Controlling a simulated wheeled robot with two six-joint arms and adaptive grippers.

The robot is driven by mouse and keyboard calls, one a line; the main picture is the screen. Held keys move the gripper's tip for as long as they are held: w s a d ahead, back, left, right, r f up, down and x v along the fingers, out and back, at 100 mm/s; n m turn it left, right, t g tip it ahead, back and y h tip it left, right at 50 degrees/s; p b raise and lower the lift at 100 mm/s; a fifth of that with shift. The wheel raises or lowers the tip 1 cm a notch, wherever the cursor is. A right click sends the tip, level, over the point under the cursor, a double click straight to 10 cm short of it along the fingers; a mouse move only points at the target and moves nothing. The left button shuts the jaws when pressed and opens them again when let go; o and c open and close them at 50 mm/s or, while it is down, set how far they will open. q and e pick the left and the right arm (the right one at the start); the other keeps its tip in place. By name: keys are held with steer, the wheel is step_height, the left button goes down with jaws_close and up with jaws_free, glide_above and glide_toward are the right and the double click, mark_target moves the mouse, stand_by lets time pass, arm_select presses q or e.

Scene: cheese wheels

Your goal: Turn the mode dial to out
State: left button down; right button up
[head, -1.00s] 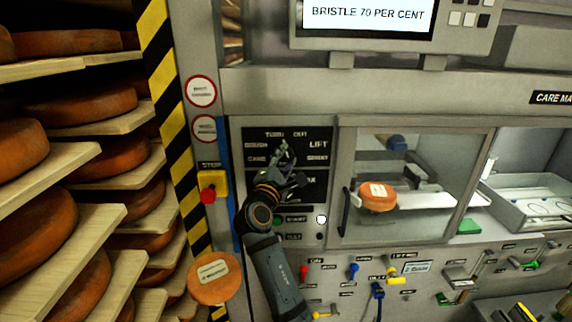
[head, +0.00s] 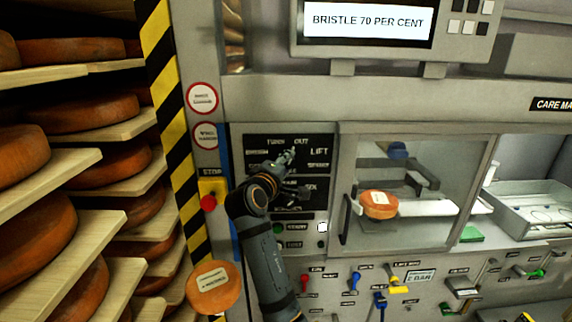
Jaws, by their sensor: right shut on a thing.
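The mode dial sits on the black panel (head: 262,142) at the upper left of the machine front, with labels TURN, OUT and LIFT around its place. My right gripper (head: 291,157) is shut at the panel, just below the OUT label (head: 301,142). The dial itself is hidden behind my gripper and wrist, so its pointer direction cannot be read. My left gripper is not in view.
A red stop button (head: 208,203) on a yellow box is left of my right arm. A glass door (head: 440,170) with a cheese wheel (head: 380,205) behind it is to the right. Cheese shelves (head: 70,160) fill the left. Coloured levers (head: 355,282) stick out below.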

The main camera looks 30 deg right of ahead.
steer(key=shift+f, duration=0.1)
stand_by(0.4)
steer(key=o, duration=1.1)
steer(key=shift+o, duration=0.2)
